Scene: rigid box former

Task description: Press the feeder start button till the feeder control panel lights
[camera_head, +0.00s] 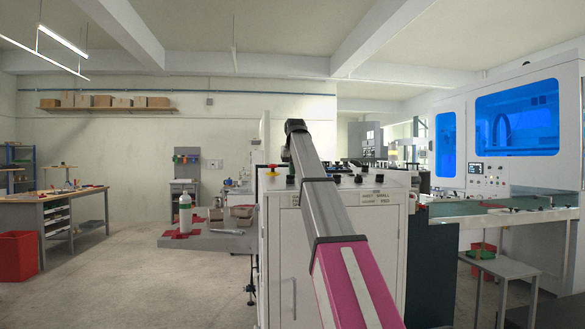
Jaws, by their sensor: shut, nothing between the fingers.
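A white cabinet (278,250) stands in the middle, with a sloped control top holding several dark knobs or buttons (358,179). A red and yellow button (272,169) sits at its left end. I cannot tell which one is the feeder start button, nor whether this is the feeder control panel; no clear light shows on it. My arm crosses in front of the cabinet and hides part of its top. The arm rises to a dark joint and bends down behind itself; my gripper is not visible, so its contact with any button cannot be told.
A large white machine (450,110) with blue windows and a small button panel (488,168) stands at right, beside a low grey table (500,266). A grey bench (215,242) with a white bottle (185,214) is left of the cabinet.

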